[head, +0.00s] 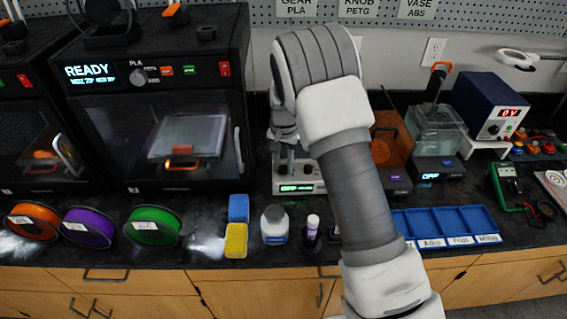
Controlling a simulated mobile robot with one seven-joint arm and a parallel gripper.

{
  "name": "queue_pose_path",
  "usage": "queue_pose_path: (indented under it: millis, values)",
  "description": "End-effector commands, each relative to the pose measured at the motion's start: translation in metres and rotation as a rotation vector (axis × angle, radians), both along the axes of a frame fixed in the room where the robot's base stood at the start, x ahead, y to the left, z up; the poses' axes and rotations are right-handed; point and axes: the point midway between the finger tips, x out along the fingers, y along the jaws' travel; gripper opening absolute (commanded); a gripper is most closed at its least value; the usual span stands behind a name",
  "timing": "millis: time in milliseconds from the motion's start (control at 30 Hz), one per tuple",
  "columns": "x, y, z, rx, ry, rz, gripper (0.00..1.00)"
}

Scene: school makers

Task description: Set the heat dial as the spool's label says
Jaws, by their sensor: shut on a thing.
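The heat dial (138,75) is a round grey knob on the black 3D printer's (105,110) front panel. "PLA" is printed above it, with smaller print beside it; I cannot make out its pointer's setting. The lit display (88,73) reads READY, with a line below too small to read. Three spools stand in front of the printers: orange (32,222), purple (88,227) and green (152,226). Each has a small white label, too small to read.
A blue and a yellow sponge (236,240), a white jar (274,225) and a small bottle (312,234) stand near the front edge. A blue divided tray (448,222) lies right of my arm.

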Motion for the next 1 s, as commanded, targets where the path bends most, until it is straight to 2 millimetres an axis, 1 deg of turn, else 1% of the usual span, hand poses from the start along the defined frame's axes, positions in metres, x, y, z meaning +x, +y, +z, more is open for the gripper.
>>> queue_pose_path:
  millis: [200, 400, 633, 1000]
  values:
    - [0.0006, 0.0002, 0.0015, 0.0, -0.002, -0.15, 0.0]
    - [0.0008, -0.0002, 0.0014, 0.0, -0.002, -0.246, 0.0]
    - [0.0009, 0.0, 0.0011, 0.0, -0.002, -0.297, 0.0]
    - [0.001, 0.0, 0.0011, 0.0, -0.004, -0.305, 0.0]
